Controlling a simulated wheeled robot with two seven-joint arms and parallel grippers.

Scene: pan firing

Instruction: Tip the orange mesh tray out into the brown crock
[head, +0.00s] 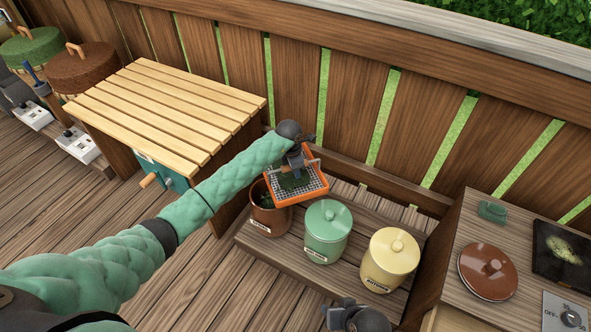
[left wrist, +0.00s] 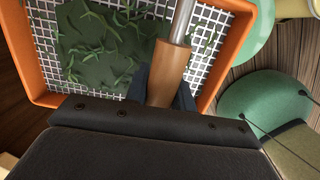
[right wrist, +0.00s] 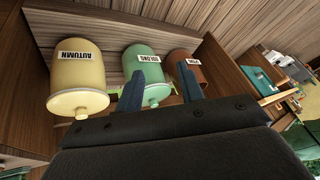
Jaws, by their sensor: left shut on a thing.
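The orange mesh tray (head: 322,192) is held over the back right of the brown crock (head: 272,222). Dark green leaves lie on its mesh, close up in the left wrist view (left wrist: 100,45). My left gripper (left wrist: 160,90) is shut on the tray's wooden handle (left wrist: 171,60). The brown crock stands without a lid, and some dark green shows inside; the tray hides part of its mouth. The crock also shows in the right wrist view (right wrist: 186,66). My right gripper (right wrist: 160,92) is open and empty, low in front of the crocks.
A lidded green crock (head: 327,235) and a lidded yellow crock (head: 388,262) stand right of the brown one on a low shelf. A brown lid (head: 487,272) lies on the right-hand counter. A slatted table (head: 165,105) is at left; a wooden fence runs behind.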

